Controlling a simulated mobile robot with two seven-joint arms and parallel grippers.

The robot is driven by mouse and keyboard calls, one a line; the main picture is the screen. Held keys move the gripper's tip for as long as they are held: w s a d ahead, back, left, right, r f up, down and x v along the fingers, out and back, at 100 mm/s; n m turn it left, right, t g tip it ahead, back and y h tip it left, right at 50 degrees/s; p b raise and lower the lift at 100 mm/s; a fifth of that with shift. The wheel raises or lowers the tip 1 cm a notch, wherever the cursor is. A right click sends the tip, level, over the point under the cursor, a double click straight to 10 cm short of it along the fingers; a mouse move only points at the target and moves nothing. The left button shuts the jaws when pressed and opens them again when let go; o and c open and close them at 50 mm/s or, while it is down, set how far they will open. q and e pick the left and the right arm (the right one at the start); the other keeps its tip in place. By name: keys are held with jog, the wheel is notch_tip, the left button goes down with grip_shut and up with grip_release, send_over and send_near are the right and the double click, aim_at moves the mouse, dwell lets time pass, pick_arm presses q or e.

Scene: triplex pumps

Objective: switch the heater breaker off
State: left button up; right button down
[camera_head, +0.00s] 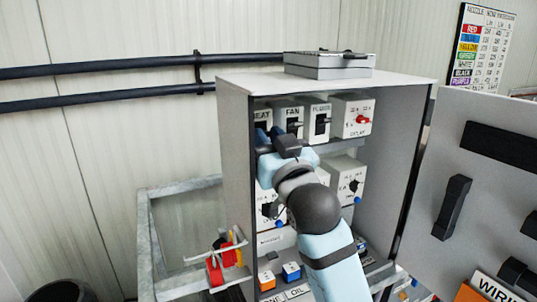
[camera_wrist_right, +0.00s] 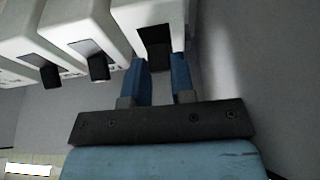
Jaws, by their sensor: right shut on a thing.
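The heater breaker (camera_head: 261,116), a white block labelled "HEAT", is at the left end of the cabinet's top row. My right gripper (camera_head: 268,130) is in front of it and hides most of its face and lever. In the wrist view the breaker (camera_wrist_right: 178,14) is the rightmost white block, with a dark slot. The blue fingers of my right gripper (camera_wrist_right: 162,70) reach up to this slot, one on each side, shut on the dark lever there. The lever's exact position is hard to see. My left gripper is not in view.
The fan breaker (camera_head: 288,115) and another breaker (camera_head: 317,120) stand close to the right. Beyond them is a white box with a red knob (camera_head: 361,119). The cabinet's side wall (camera_head: 235,150) is close on the left. The open door (camera_head: 480,190) stands at the right.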

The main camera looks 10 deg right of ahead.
jog(key=shift+w+f+t+y+b, duration=0.1)
jog(key=shift+f+t+y+b, duration=0.2)
jog(key=shift+t+b, duration=0.7)
jog(key=shift+f+t+y+b, duration=0.2)
jog(key=shift+f+t+b, duration=0.25)
jog(key=shift+b, duration=0.95)
jog(key=shift+r, duration=0.1)
jog(key=c, duration=1)
grip_release()
jog(key=shift+o, duration=0.2)
jog(key=b+v, duration=0.3)
jog(key=v, duration=1.1)
jog(key=shift+b, duration=0.3)
